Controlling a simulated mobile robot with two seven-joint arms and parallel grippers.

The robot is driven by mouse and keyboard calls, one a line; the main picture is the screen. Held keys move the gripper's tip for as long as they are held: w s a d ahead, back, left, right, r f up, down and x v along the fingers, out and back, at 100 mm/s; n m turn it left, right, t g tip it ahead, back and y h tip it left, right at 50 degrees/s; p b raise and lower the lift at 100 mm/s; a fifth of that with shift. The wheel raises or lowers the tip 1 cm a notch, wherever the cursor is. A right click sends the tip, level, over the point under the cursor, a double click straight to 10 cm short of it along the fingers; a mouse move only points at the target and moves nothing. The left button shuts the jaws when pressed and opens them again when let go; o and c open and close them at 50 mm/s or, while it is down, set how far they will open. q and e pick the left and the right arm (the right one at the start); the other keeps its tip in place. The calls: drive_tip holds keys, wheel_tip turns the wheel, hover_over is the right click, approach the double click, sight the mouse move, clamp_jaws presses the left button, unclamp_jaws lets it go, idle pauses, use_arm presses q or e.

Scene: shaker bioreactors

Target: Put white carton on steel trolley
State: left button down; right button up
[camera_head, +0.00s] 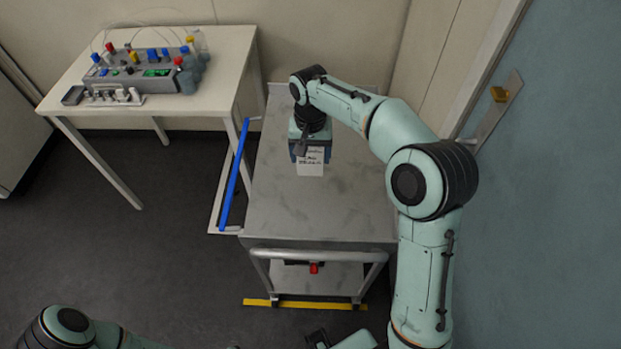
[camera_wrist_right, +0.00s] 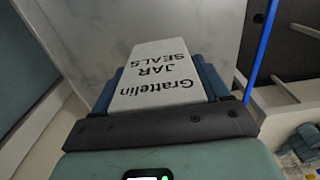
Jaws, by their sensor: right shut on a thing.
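The white carton (camera_head: 311,162) has dark print on it. In the right wrist view the carton (camera_wrist_right: 163,75) reads "Grattelin JAR SEALS". My right gripper (camera_head: 311,152) is shut on it, with a blue finger on each side (camera_wrist_right: 160,92). The carton is over the far part of the steel trolley's grey top (camera_head: 310,210); I cannot tell whether it touches the top. The hand hides part of the carton. Part of my left arm shows at the bottom left of the head view, but no left fingers can be made out.
A pale table (camera_head: 75,105) at the back left bears a grey device (camera_head: 140,78) with coloured caps and bottles. A blue bar (camera_head: 234,175) runs along the trolley's left side. A yellow floor strip (camera_head: 300,304) lies at its front. Most of the trolley top is clear.

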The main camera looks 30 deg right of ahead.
use_arm(q)
drive_tip(key=shift+s+f+b, duration=0.4)
drive_tip(key=shift+f+b, duration=0.05)
drive_tip(key=shift+f, duration=0.25)
use_arm(e)
wheel_tip(320, 180, down, 12)
drive_tip(key=shift+r, duration=0.25)
drive_tip(key=shift+f, duration=0.2)
drive_tip(key=o, duration=1.1)
use_arm(q)
drive_tip(key=shift+f, duration=0.1)
use_arm(e)
drive_tip(key=shift+r, duration=0.1)
drive_tip(key=shift+w+r, duration=0.1)
drive_tip(key=shift+r, duration=0.15)
use_arm(q)
drive_tip(key=shift+w+r+p, duration=0.25)
drive_tip(key=shift+r+p, duration=0.1)
drive_tip(key=shift+r, duration=0.1)
drive_tip(key=shift+w+r+p, duration=0.2)
drive_tip(key=shift+r+p, duration=0.1)
drive_tip(key=shift+r, duration=0.15)
use_arm(e)
wheel_tip(320, 180, up, 12)
drive_tip(key=shift+f, duration=0.15)
